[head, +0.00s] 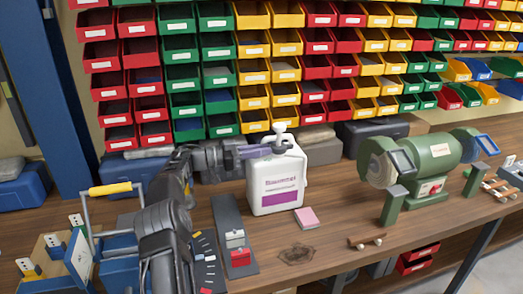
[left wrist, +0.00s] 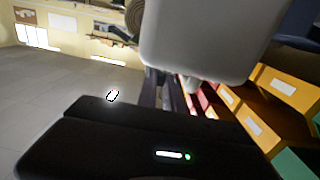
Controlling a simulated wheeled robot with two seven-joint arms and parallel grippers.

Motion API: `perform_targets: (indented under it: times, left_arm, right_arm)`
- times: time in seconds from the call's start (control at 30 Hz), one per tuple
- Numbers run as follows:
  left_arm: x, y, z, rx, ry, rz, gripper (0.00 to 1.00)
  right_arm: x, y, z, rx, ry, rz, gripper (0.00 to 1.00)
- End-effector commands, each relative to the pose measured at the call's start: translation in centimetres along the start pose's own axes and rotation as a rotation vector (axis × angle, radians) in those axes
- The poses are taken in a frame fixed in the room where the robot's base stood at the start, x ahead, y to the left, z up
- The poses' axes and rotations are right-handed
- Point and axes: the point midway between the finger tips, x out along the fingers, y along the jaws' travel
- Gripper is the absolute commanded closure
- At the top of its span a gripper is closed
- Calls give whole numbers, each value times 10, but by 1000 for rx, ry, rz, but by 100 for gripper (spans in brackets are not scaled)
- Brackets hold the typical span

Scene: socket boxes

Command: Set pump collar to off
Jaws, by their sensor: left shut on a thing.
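A white pump bottle (head: 277,178) with a purple label stands upright on the wooden bench. Its white pump head and collar (head: 281,134) are at the top. My left gripper (head: 268,149) reaches in from the left at collar height and is shut on the collar; its fingers partly hide the collar. In the left wrist view the bottle (left wrist: 205,40) hangs in from the top, its neck end pointing down beside the dark fingers (left wrist: 168,92). The collar's setting cannot be read. My right gripper is not in view.
A pink block (head: 306,218) lies right of the bottle, and a grey holder with a red part (head: 238,256) stands in front-left. A green bench grinder (head: 422,165) stands right. Walls of coloured bins (head: 270,65) are behind.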

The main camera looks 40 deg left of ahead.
Motion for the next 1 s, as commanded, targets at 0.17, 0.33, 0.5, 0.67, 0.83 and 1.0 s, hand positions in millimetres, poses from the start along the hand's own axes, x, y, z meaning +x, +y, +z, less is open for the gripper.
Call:
perform_targets:
  times: [0.17,0.33,0.5,0.67,0.83,1.0]
  left_arm:
    - [0,0,-2,2,4,4,100]
    - [1,0,-3,3,5,4,100]
    - [1,0,-3,3,4,4,82]
    - [1,0,-2,2,3,4,69]
    - [0,0,-2,2,2,4,67]
    - [0,0,-3,2,2,4,67]
  right_arm:
    - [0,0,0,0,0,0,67]
    - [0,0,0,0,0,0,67]
    - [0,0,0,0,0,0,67]
    - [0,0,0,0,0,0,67]
    - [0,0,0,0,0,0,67]
    - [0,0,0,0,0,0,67]
